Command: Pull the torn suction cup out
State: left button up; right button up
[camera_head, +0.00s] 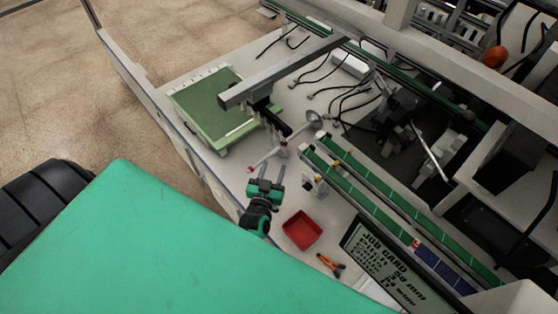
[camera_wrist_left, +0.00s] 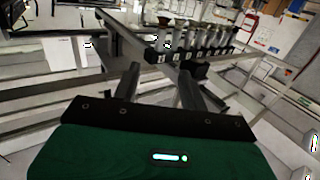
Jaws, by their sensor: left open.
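My left gripper (camera_head: 266,180) is over the near edge of the white table, pointing toward the gantry. In the left wrist view its two fingers (camera_wrist_left: 158,80) are apart with nothing between them. A row of suction cups on dark holders (camera_wrist_left: 190,38) stands beyond the fingertips, apart from them. The nearest cup (camera_wrist_left: 165,22) looks wide and brownish; I cannot tell which cup is torn. In the head view the dark suction head (camera_head: 262,108) hangs under the grey gantry beam (camera_head: 290,70), and its cups are too small to make out. My right gripper is not in view.
A red tray (camera_head: 301,230) and orange-handled pliers (camera_head: 331,265) lie right of my left gripper. A job card screen (camera_head: 390,265) stands farther right. A green panel (camera_head: 205,108) lies at the left.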

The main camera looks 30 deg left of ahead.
pick_arm(q)
jog(key=b, duration=0.2)
send_near(284, 138)
jog(key=b+x, duration=0.2)
jog(key=x, duration=0.5)
jog(key=shift+w+a+f, duration=0.1)
jog(key=shift+w+a, duration=0.05)
jog(key=shift+w, duration=0.1)
jog(key=shift+w+a, duration=0.1)
jog(key=shift+w, duration=0.4)
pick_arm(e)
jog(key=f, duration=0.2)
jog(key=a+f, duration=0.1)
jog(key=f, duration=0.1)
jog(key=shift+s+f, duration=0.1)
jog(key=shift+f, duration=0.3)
pick_arm(q)
grip_shut()
jog(key=c, duration=0.7)
grip_release()
grip_shut()
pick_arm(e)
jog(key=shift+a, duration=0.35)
